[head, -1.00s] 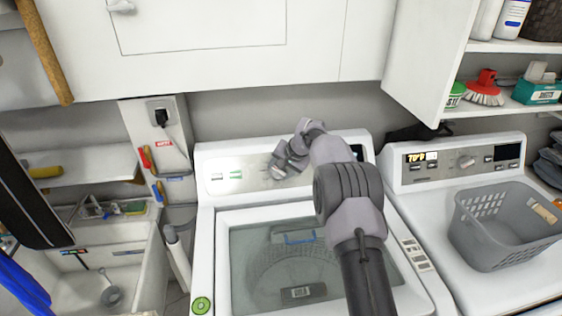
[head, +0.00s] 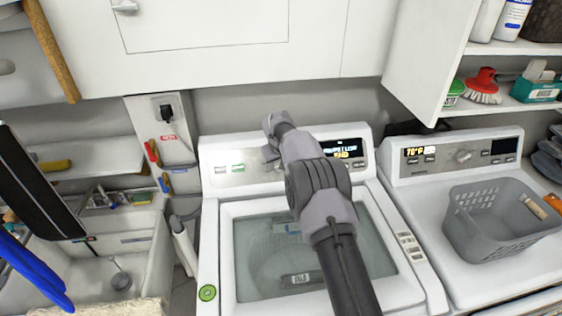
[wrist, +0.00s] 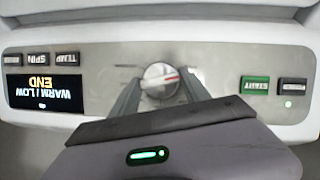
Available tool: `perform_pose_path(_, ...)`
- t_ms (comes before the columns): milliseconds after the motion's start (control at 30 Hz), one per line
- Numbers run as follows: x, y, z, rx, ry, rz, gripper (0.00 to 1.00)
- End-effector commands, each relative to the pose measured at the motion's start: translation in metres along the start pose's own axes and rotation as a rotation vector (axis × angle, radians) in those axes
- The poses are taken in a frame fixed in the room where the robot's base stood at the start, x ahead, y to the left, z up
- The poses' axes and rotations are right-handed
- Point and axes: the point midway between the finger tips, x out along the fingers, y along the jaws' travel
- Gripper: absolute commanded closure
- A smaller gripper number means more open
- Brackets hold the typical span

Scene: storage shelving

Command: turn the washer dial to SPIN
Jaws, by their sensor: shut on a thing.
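The washer (head: 210,225) is white, with a silver control panel along its back. Its dial (wrist: 160,78) is a round silver knob with a red pointer mark, toward the right in the upside-down wrist view. My gripper (wrist: 160,92) is shut on the dial, one finger on each side. In the head view my gripper (head: 270,150) is at the panel and hides the dial. The washer display (wrist: 42,93) reads WARM / LOW and END; it also shows in the head view (head: 345,150). I cannot read the marks around the dial.
A green START button (wrist: 254,85) and a dark button (wrist: 291,87) are on one side of the dial. TEMP (wrist: 66,59) and SPIN (wrist: 37,59) buttons are on the other. A dryer (head: 405,195) with a grey basket (head: 475,230) stands at right. A cabinet (head: 215,70) hangs above.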

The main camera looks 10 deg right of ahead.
Motion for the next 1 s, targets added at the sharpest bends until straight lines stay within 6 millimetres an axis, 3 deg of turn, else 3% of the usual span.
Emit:
perform_pose_path(400, 0.0005, -0.0023, 0.0005, -0.223, 0.000, 0.092, 0.86)
perform_pose_path(1000, 0.0003, -0.0021, 0.0007, -0.282, -0.001, 0.117, 0.86)
